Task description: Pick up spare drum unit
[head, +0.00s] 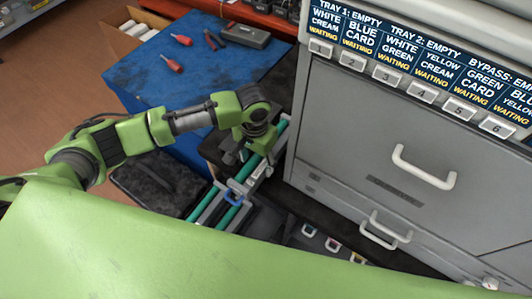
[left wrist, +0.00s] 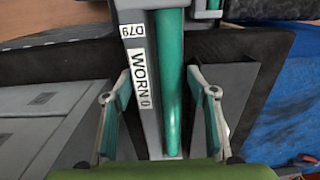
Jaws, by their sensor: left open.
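A drum unit (left wrist: 172,80), a long grey frame with a teal roller, lies between my left fingers in the left wrist view. Its white label reads "D79" and "WORN", with a further mark. In the head view, grey frames with teal rollers (head: 205,204) and a blue handle (head: 233,197) show below my left gripper (head: 252,168). My left gripper, also in the left wrist view (left wrist: 159,96), is open, with a finger on each side of the drum unit and gaps visible. No label reading "spare" is legible. My right gripper is out of view.
A large grey printer (head: 370,150) with white handles stands close on the right. A blue mat (head: 150,75) with red-handled screwdrivers (head: 172,64) and a dark grey box (head: 245,34) lies behind. A black case (head: 165,182) sits left of the drums.

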